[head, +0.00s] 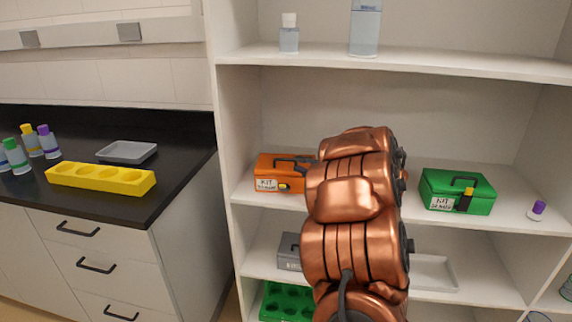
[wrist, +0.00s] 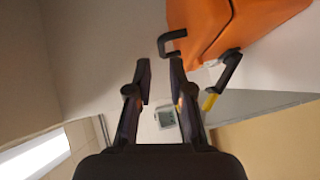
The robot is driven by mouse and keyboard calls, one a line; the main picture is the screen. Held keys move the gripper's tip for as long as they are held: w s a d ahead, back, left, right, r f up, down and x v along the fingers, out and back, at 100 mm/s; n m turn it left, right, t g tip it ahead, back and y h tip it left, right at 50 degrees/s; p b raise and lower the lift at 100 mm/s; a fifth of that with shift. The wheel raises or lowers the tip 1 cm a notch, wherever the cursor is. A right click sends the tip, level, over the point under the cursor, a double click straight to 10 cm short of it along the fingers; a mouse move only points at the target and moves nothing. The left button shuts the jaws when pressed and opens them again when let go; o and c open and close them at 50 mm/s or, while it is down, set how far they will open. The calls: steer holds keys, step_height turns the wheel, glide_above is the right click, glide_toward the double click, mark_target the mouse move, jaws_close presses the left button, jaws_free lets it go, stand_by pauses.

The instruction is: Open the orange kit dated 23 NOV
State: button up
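The orange kit (head: 270,171) stands on the middle shelf, left of my copper arm, which hides its right part. Its white label (head: 266,185) reads KIT, but the date is too small to read surely. A yellow-tipped latch (head: 283,187) shows on its front. The lid looks closed. In the wrist view the orange kit (wrist: 238,22) fills the upper right, with a black handle-like loop (wrist: 172,42) and a black part with a yellow tip (wrist: 222,80). My gripper (wrist: 160,70) is open and empty, with its fingertips beside the kit, close to the black loop; contact cannot be told.
A green kit (head: 457,192) and a purple-capped vial (head: 537,210) stand right on the same shelf. A grey box (head: 288,251), a tray (head: 435,271) and a green rack (head: 284,302) are below. Bottles stand above. The left counter holds a yellow rack (head: 101,180) and a grey tray (head: 127,152).

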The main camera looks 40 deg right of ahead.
mark_target(287, 160)
steer(key=shift+w+d+f+p, duration=0.1)
steer(key=shift+w+f+p, duration=0.1)
steer(key=shift+w, duration=1.05)
steer(key=shift+w+d+f+p, duration=0.1)
steer(key=shift+w+f+p, duration=0.15)
steer(key=shift+w, duration=0.95)
steer(key=shift+w+d+f+p, duration=0.1)
steer(key=shift+w+f+p, duration=0.1)
steer(key=shift+w, duration=1.05)
jaws_close()
steer(key=shift+a, duration=0.1)
